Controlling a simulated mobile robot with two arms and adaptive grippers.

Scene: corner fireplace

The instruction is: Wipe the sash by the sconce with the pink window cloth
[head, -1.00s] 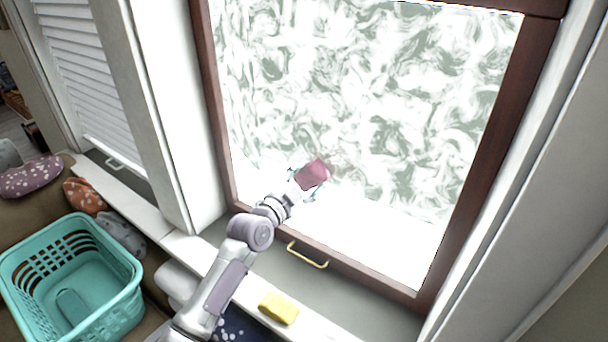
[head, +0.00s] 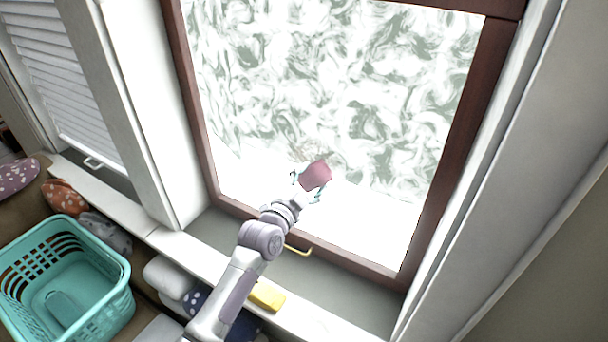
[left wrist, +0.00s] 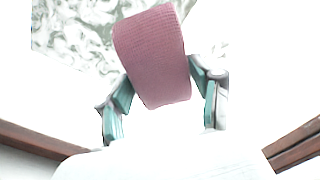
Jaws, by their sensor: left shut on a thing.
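The pink window cloth (head: 315,174) is in my left gripper (head: 308,184), in front of the lower part of the window pane. In the left wrist view the cloth (left wrist: 152,55) sits folded between the two teal fingers (left wrist: 160,92), which are shut on it. Whether the cloth touches the glass I cannot tell. The sash (head: 446,150) has a dark red-brown frame. Its pane is covered in swirling white smears (head: 330,80) above, and a band along the bottom (head: 360,218) looks plain white. No sconce shows. My right gripper is not in view.
A yellow sponge-like block (head: 267,296) lies on the sill below my left arm. A brass handle (head: 298,250) is on the sash's bottom rail. A teal basket (head: 120,310) and cushions (head: 63,196) are at the left. White blinds (head: 75,85) cover another window.

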